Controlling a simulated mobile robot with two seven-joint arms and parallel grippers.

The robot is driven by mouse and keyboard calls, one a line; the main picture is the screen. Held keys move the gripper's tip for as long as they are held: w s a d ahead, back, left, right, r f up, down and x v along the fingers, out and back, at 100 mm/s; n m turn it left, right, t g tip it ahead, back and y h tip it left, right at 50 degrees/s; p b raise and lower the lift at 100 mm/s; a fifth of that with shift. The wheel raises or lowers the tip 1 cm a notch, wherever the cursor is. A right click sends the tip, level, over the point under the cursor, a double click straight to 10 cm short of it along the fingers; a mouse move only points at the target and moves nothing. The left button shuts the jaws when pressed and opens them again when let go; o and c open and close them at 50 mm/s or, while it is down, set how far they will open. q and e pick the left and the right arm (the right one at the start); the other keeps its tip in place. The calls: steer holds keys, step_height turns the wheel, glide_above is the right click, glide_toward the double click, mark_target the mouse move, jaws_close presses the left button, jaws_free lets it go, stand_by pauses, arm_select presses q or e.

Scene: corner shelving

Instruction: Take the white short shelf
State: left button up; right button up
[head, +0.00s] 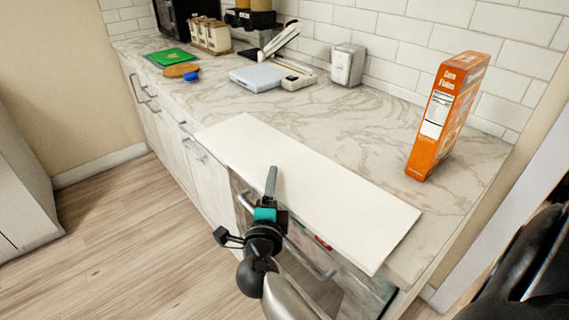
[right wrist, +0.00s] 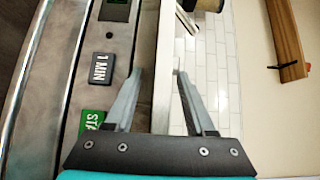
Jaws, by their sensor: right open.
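The white short shelf (head: 310,190) is a long flat white board lying along the front of the marble counter, its front edge at or past the counter edge. My right gripper (head: 271,182) is at the shelf's front edge; one finger shows above the board and the other is hidden. In the right wrist view the right gripper (right wrist: 158,76) is open, with the shelf's thin white edge (right wrist: 163,100) between its fingers. A gap shows on at least one side, so it is not clamped. My left gripper is not in view.
An orange cereal box (head: 447,115) stands tilted behind the shelf's right part. A white scale (head: 257,77), a grey dispenser (head: 347,65) and a green board (head: 170,57) are farther back. An appliance panel with buttons (right wrist: 100,68) is below the shelf. Floor (head: 130,230) is clear at left.

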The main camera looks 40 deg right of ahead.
steer(key=shift+s+r, duration=0.1)
steer(key=shift+s, duration=0.1)
steer(key=c, duration=0.6)
jaws_close()
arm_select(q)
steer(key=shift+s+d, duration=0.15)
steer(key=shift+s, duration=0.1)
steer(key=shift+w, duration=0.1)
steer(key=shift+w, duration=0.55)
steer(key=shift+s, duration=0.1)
